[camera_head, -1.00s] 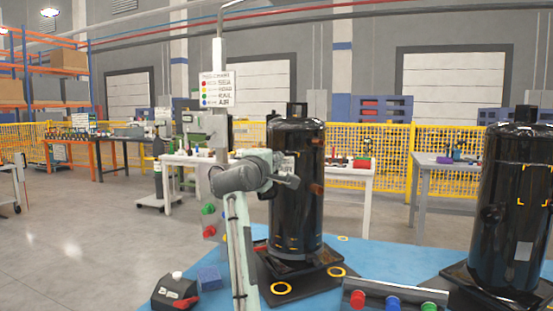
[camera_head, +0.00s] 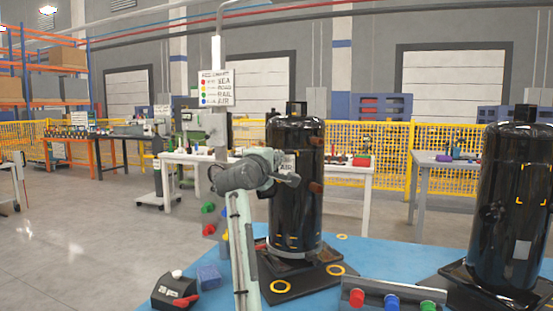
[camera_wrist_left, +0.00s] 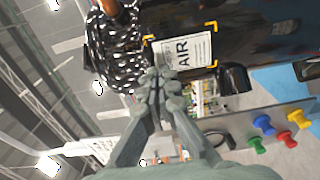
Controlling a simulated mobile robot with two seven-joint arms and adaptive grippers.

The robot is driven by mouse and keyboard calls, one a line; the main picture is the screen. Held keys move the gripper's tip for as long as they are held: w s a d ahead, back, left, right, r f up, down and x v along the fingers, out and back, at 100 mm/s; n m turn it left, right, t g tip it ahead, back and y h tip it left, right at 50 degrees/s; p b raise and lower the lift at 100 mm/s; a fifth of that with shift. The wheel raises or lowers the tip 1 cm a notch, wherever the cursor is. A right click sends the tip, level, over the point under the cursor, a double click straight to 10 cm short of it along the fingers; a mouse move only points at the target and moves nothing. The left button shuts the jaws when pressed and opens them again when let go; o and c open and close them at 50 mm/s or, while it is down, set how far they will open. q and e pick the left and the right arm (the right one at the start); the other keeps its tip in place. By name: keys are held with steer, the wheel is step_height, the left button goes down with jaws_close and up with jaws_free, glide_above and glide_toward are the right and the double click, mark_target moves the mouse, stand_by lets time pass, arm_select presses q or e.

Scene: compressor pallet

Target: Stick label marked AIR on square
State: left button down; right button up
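The white label marked AIR (camera_wrist_left: 183,54) lies against the dark compressor (camera_wrist_left: 255,35), inside the yellow corner marks of the square (camera_wrist_left: 213,27). In the head view the label (camera_head: 288,163) is small on the left black compressor (camera_head: 297,215), just above my left gripper (camera_head: 294,180). In the left wrist view the gripper's fingers (camera_wrist_left: 160,82) are together at the label's lower left corner. I cannot tell whether they still pinch its edge or only rest close to it. My right gripper is in neither view.
A second black compressor (camera_head: 499,215) with yellow corner marks stands at the right. A rack with coloured knobs (camera_head: 389,297) and a black label dispenser (camera_head: 174,291) are at the front of the blue pallet. A colour chart (camera_head: 216,89) hangs on a pole behind my arm.

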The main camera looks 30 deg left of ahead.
arm_select(q)
steer(key=shift+w, duration=0.15)
steer(key=c, duration=1.6)
jaws_free()
steer(key=shift+c, duration=0.2)
steer(key=v, duration=1.2)
